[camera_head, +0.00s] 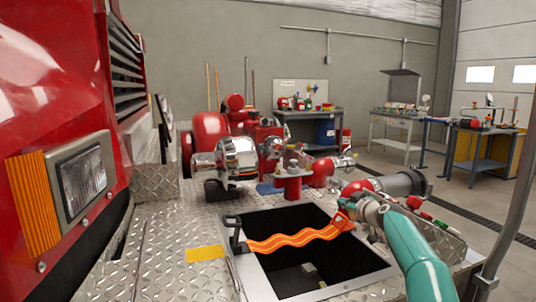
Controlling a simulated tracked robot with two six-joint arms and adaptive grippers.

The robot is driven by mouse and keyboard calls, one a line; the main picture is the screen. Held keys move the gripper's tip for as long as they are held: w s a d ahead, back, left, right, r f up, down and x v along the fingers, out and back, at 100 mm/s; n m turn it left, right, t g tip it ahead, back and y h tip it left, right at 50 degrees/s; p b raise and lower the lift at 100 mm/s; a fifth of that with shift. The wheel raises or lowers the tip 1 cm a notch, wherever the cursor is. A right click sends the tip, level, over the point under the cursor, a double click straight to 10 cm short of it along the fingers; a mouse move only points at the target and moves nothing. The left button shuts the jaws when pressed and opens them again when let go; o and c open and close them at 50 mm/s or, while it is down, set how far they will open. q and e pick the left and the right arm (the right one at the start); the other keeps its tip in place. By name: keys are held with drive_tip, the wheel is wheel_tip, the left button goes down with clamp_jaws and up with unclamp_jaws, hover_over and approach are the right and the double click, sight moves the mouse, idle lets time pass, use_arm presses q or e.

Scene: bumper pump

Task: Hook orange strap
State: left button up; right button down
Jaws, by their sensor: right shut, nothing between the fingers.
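The orange strap (300,238) with yellow lines runs in a wavy band across the dark square opening in the metal deck. Its left end meets a black upright bracket (236,236) at the opening's left edge; whether it is hooked there I cannot tell. Its right end rises to a small orange-red end piece (342,219) at the opening's right rim. My right gripper (353,206), on a teal arm from the lower right, is small and partly hidden beside that end piece. It is shut with nothing held. My left gripper is not in view.
The square opening (334,262) is deep and dark. Red and chrome pump fittings (238,157) and a grey pipe (402,183) stand behind it. A red truck front (60,130) borders the left. A grey pole (510,170) stands at right. Workbenches (395,120) are farther back.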

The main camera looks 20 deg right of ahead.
drive_tip(key=shift+r, duration=0.15)
drive_tip(key=s+a+r+b, duration=0.2)
drive_tip(key=s+r, duration=0.4)
drive_tip(key=s, duration=0.3)
drive_tip(key=shift+s+b, duration=0.25)
drive_tip(key=shift+b, duration=0.3)
